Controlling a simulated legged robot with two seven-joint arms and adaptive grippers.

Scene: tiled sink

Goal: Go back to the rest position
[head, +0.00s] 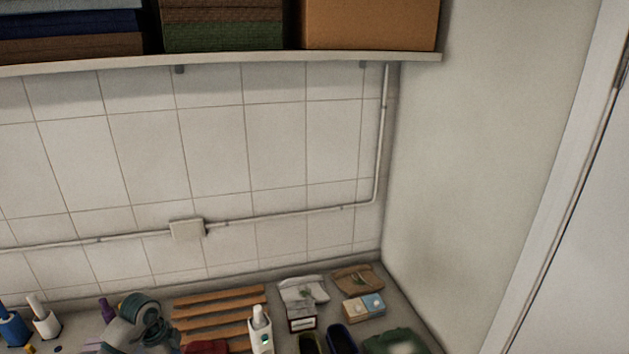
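Neither of my grippers shows in the head view, and no part of my arms can be made out. The view looks at the tiled wall and the back of the counter (240,281). The front of the counter is cut off by the bottom edge of the picture.
A shelf (230,58) with folded cloths and a brown box (370,22) overhangs the counter. A slatted wooden rack (215,302), a white bottle (261,335), small boxes (364,306) and a grey-green object (142,318) crowd the counter. A wall (480,130) closes the right side.

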